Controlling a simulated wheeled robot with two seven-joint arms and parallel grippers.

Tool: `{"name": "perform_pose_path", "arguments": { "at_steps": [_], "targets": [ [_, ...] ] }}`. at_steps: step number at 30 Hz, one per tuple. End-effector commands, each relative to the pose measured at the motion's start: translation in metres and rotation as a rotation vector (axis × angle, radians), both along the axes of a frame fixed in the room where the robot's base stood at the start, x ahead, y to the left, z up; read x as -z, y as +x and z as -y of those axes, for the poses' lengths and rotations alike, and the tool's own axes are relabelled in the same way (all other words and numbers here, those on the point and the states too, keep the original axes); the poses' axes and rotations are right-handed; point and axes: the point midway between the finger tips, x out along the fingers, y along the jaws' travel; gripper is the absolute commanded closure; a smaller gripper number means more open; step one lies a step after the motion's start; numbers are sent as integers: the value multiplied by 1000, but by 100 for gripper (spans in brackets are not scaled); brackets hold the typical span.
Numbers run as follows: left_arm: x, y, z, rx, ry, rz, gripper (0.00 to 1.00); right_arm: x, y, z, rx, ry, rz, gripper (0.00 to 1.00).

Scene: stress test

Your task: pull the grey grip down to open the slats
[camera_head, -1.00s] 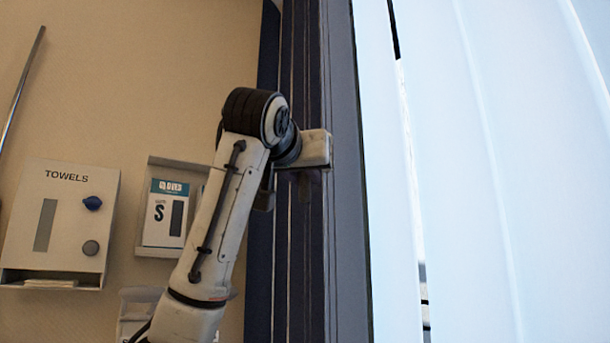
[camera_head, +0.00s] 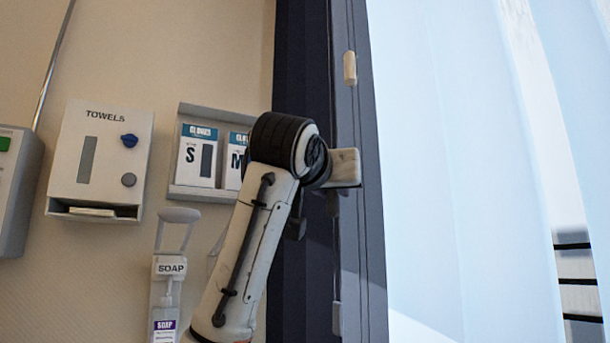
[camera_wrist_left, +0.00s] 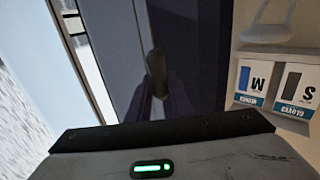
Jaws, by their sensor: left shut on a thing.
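The white vertical slats (camera_head: 450,170) fill the right of the head view, with a gap at the far right showing dark bars outside. My left gripper (camera_head: 343,168) is at the dark window edge, left of the slats. In the left wrist view its fingers close around a dark, shaded elongated grip (camera_wrist_left: 157,75); its true colour is unclear. A cream grip (camera_head: 349,68) hangs above the gripper on a thin cord. A grey grip (camera_head: 337,318) hangs lower down, apart from the gripper. My right gripper is not in view.
A towel dispenser (camera_head: 100,160), a glove-box holder (camera_head: 205,194) and a soap dispenser (camera_head: 165,285) are on the beige wall to the left. Dark folded fabric (camera_head: 300,90) hangs behind my arm. The glove boxes also show in the wrist view (camera_wrist_left: 272,82).

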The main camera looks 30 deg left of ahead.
Motion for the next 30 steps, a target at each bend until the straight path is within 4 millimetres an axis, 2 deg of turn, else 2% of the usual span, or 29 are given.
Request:
{"name": "perform_pose_path", "arguments": {
  "at_steps": [1, 3, 9, 24, 25, 26, 30],
  "targets": [
    [23, 1, 2, 3, -1, -3, 100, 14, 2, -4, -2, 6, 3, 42],
    [36, 2, 3, 4, -1, -3, 100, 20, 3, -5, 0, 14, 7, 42],
    [59, 1, 2, 4, -1, -2, 100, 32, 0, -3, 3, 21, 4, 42],
    [64, 1, 1, 2, -2, -4, 100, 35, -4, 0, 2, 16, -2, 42],
    [64, 1, 1, 2, -2, -4, 79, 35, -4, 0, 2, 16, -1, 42],
    [64, 1, 1, 2, -2, -4, 74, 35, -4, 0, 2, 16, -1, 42],
    [64, 1, 1, 2, -2, -3, 73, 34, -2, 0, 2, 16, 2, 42]
  ]
}}
